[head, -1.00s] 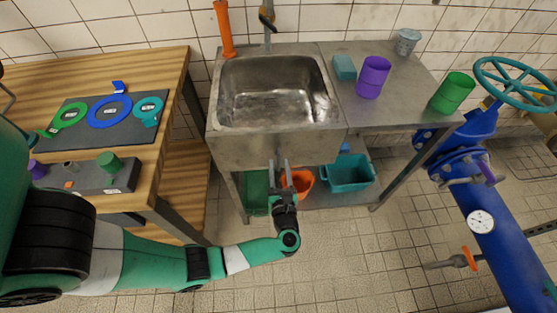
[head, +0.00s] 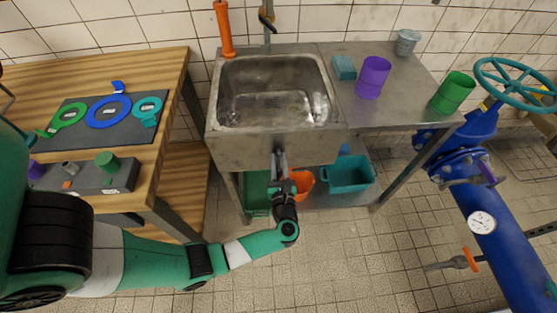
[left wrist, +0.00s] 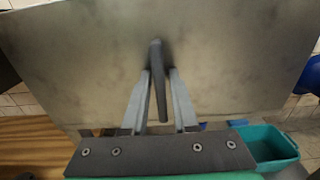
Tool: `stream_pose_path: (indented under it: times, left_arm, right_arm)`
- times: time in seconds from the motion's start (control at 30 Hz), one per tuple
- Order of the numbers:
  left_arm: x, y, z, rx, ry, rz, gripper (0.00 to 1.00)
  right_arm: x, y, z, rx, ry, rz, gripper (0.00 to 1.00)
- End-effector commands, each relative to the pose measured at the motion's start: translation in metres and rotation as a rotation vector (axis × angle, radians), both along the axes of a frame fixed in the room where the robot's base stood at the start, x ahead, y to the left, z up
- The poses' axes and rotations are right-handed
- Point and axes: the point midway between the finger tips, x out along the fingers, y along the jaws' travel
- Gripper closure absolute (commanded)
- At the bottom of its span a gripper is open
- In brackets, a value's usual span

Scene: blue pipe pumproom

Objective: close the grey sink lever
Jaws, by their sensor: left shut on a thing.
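The grey sink lever (left wrist: 161,95) is a dark bar on the front panel of the steel sink (head: 232,152), pointing down in the left wrist view. My left gripper (head: 279,158) is at the middle of that panel, just below the basin. In the left wrist view its two fingers (left wrist: 159,78) stand on either side of the lever and are shut on it. In the head view the fingers mostly hide the lever. My right gripper is not in view.
A steel counter holds a purple cup (head: 373,77), a green cup (head: 453,92) and a blue sponge (head: 344,68). Teal (head: 349,175) and orange (head: 302,183) bins sit underneath. A wooden bench (head: 172,80) stands left, a blue pipe (head: 505,245) right.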

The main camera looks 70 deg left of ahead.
Motion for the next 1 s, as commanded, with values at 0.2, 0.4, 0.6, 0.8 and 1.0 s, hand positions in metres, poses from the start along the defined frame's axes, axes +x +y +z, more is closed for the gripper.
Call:
stream_pose_path:
  times: [0.2,0.4,0.6,0.8,1.0]
  left_arm:
    - [0.000,0.000,0.000,0.010,0.034,0.000,1.00]
    - [0.000,0.000,0.001,0.037,0.126,0.000,1.00]
    - [0.001,0.000,0.001,0.081,0.278,0.000,1.00]
    - [0.001,0.000,0.001,0.135,0.460,0.000,1.00]
    - [0.002,-0.001,0.001,0.190,0.642,0.000,1.00]
  right_arm:
    - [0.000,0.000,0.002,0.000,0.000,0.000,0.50]
    - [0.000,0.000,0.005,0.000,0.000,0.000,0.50]
    - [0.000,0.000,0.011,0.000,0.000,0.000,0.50]
    - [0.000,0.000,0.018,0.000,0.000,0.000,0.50]
    - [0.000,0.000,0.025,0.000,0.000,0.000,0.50]
